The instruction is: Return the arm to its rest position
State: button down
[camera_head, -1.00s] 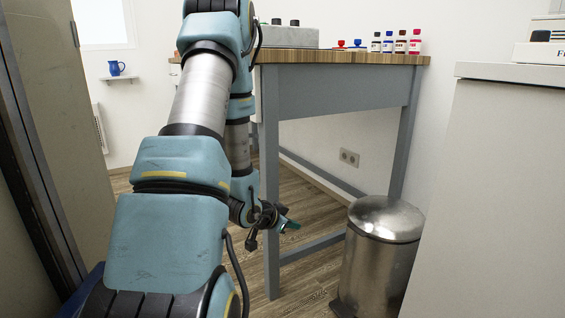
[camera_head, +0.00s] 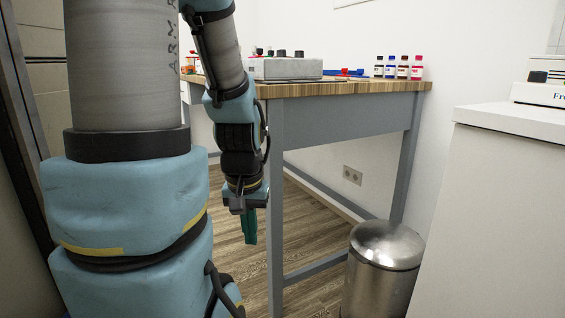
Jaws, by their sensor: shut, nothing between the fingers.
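My arm rises large in the left of the head view, bends over and hangs its wrist down at the left end of the table. My gripper (camera_head: 250,228) points down, with green fingers together and nothing seen between them. It is beside the near left table leg, below the level of the tabletop, in front of the wooden floor.
The table (camera_head: 345,130) with a wooden top stands right of my gripper. On it are a grey device (camera_head: 285,68) and several small bottles (camera_head: 391,68). A metal bin (camera_head: 383,270) stands at the table's right, beside a white cabinet (camera_head: 500,220). Floor shows under the table.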

notch_tip(320, 180, up, 34)
jog(key=p, duration=3.2)
jog(key=shift+f, duration=0.25)
